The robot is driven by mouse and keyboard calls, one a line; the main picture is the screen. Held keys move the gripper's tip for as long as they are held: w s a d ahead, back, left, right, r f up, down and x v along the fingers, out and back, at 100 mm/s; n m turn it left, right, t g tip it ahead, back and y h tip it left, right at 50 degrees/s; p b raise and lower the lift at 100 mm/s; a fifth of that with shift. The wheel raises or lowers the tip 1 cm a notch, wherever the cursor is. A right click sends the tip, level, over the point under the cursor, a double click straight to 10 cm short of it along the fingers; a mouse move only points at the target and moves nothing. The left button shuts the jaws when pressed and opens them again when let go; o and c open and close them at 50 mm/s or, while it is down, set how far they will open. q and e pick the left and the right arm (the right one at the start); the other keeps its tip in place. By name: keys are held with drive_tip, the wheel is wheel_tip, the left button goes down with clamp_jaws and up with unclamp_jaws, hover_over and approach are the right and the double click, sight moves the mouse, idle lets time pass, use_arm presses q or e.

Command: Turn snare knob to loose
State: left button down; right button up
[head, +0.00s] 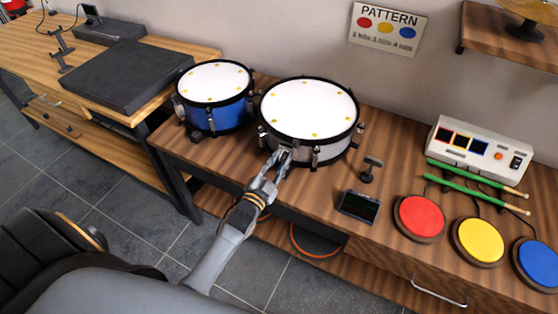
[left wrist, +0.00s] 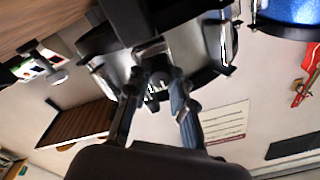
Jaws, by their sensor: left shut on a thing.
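The snare drum (head: 310,106) has a white head, black hoops and a silver shell, and stands on the wooden table. My left gripper (head: 281,160) reaches its front side from below and is shut on a small part there, likely the snare knob. In the left wrist view the fingers (left wrist: 156,92) close around this small metal part, below the silver shell (left wrist: 187,42). The fingers hide most of the knob, so its setting cannot be told. My right gripper is not in view.
A blue drum (head: 214,94) stands close to the left. To the right are a small stand (head: 371,169), a dark screen (head: 358,206), red (head: 419,217), yellow (head: 479,240) and blue (head: 538,262) pads, green drumsticks (head: 476,172) and a white control box (head: 476,150).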

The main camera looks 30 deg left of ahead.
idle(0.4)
use_arm(q)
drive_tip(key=c, duration=1.2)
unclamp_jaws()
drive_tip(key=shift+o, duration=0.2)
drive_tip(key=shift+s, duration=0.15)
drive_tip(key=s, duration=1.1)
drive_tip(key=shift+s+f, duration=0.35)
drive_tip(key=shift+s, duration=0.05)
drive_tip(key=shift+f, duration=0.1)
drive_tip(key=s+d+f+n+g, duration=0.2)
drive_tip(key=s+f+g, duration=0.25)
drive_tip(key=f, duration=0.85)
drive_tip(key=s+d+f+n+g, duration=0.15)
drive_tip(key=s+f+g, duration=0.35)
drive_tip(key=f, duration=0.8)
drive_tip(key=s+f+g, duration=0.2)
drive_tip(key=s+f, duration=0.3)
drive_tip(key=s, duration=0.4)
drive_tip(key=s+f+n+g, duration=0.1)
drive_tip(key=s+f+g, duration=0.2)
drive_tip(key=s, duration=0.6)
drive_tip(key=s+f+g, duration=0.3)
drive_tip(key=s+f, duration=0.4)
drive_tip(key=s, duration=0.2)
drive_tip(key=shift+f+n, duration=0.25)
drive_tip(key=shift+n, duration=0.1)
